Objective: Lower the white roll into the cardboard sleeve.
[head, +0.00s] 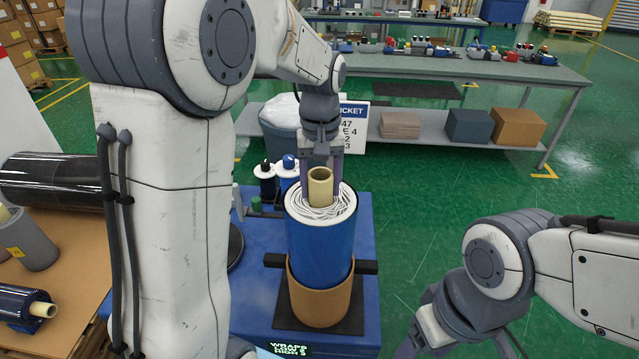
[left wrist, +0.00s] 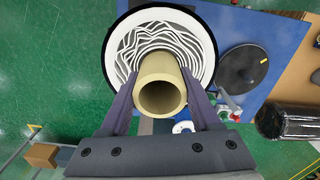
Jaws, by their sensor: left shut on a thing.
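The roll (head: 320,245) stands upright, with a blue outer wrap, white wound layers on its top end and a tan core tube (head: 320,184). Its lower part is inside the brown cardboard sleeve (head: 318,304); the upper part stands well above the rim, and its bottom end is hidden. My left gripper (head: 322,188) comes down from above and is shut on the core tube. In the left wrist view its fingers (left wrist: 158,88) lie on both sides of the tube, over the white layers (left wrist: 160,42).
The sleeve stands on a dark plate on a blue stand (head: 255,290), with black blocks beside it. Two small spools (head: 265,180) stand behind left. Dark wrapped rolls (head: 50,180) lie at the left. A grey bench (head: 420,65) crosses the back.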

